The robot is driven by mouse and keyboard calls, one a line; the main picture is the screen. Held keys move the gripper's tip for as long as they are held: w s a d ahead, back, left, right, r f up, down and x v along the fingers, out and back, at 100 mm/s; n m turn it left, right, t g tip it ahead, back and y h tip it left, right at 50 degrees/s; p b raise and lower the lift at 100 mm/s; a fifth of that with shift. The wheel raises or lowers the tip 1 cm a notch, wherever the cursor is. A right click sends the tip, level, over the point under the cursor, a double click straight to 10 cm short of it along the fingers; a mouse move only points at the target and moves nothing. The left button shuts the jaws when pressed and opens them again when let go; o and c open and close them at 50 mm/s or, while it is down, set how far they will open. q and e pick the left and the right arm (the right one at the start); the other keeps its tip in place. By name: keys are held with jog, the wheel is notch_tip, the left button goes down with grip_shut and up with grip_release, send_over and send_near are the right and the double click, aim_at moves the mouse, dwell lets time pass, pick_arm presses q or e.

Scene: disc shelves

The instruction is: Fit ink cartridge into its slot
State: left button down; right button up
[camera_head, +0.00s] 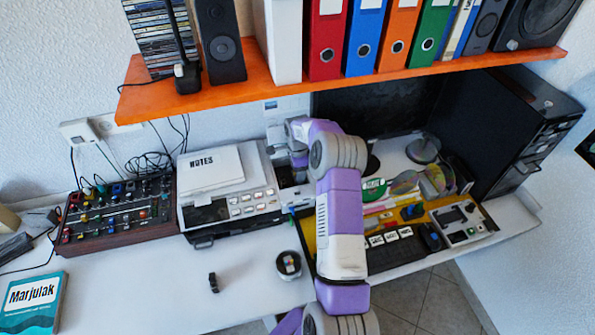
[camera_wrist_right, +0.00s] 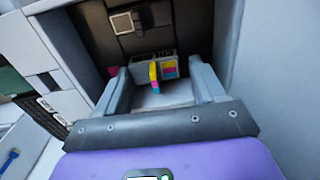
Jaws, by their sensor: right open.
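My right gripper (camera_wrist_right: 161,78) is open, its two grey fingers reaching into a dark recess. A small cartridge (camera_wrist_right: 154,77) with a yellow upper part and pink and cyan low down stands between the fingers, in front of a slot block. A second patch of yellow, magenta and cyan (camera_wrist_right: 168,66) sits in the block just right of it. I cannot tell whether the cartridge is seated or touched by a finger. In the head view my right arm reaches to the right side of the white printer (camera_head: 245,207); its gripper is mostly hidden there. My left gripper is not in view.
A mixer (camera_head: 118,207) stands left of the printer. An orange shelf (camera_head: 330,80) with binders hangs above. A tray of coloured items (camera_head: 395,225) and a black computer case (camera_head: 500,130) lie right. A round container (camera_head: 288,264) and small black object (camera_head: 213,282) stand in front.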

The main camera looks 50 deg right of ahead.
jog(key=shift+s+a+f+g, duration=0.3)
jog(key=shift+s+f, duration=0.2)
jog(key=shift+f, duration=0.2)
jog(key=shift+d+r+p, duration=0.1)
jog(key=shift+r+p, duration=0.2)
jog(key=r, duration=0.5)
jog(key=r+p, duration=0.1)
jog(key=r, duration=0.2)
jog(key=shift+w+r, duration=0.2)
jog(key=shift+w, duration=0.05)
